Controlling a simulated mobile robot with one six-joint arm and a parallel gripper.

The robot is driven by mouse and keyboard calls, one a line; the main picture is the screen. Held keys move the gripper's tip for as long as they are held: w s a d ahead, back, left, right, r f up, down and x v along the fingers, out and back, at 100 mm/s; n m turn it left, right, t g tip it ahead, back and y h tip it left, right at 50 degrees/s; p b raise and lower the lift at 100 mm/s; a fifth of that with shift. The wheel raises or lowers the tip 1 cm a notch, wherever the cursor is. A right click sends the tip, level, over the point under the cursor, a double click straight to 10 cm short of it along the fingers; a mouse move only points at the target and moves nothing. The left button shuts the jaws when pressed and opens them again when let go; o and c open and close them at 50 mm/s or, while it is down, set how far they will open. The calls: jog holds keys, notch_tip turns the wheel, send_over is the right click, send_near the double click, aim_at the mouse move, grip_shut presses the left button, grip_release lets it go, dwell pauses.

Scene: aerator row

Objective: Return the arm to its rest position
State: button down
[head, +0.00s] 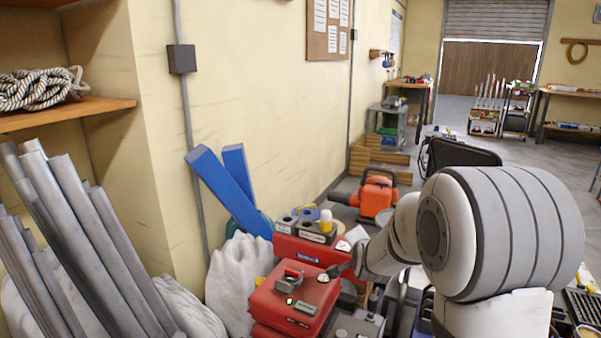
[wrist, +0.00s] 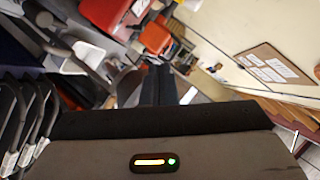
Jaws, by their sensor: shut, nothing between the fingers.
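My arm hides part of the floor and things at the right.
Another red case (head: 300,249) stands behind, with an orange machine (head: 376,194) farther back. Grey pipes (head: 80,235) and a shelf (head: 70,113) with rope are at left. Blue beams (head: 225,188) lean on the wall. Open floor (head: 545,165) lies at the far right.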

jog(key=s+r+n+g+p, duration=0.3)
jog(key=s+r+p, duration=0.3)
jog(key=s, duration=0.5)
jog(key=s+a+r+n+g+y+p, duration=0.1)
jog(key=s+r+n+g+p, duration=0.3)
jog(key=s+r+p, duration=0.3)
jog(key=s+a+r+n+g+p, duration=0.1)
jog(key=s+r+n+g+p, duration=0.2)
jog(key=s+r, duration=0.7)
jog(key=s+n+p, duration=0.2)
jog(key=s+p, duration=0.2)
jog(key=s, duration=0.3)
jog(key=shift+s+a, duration=0.2)
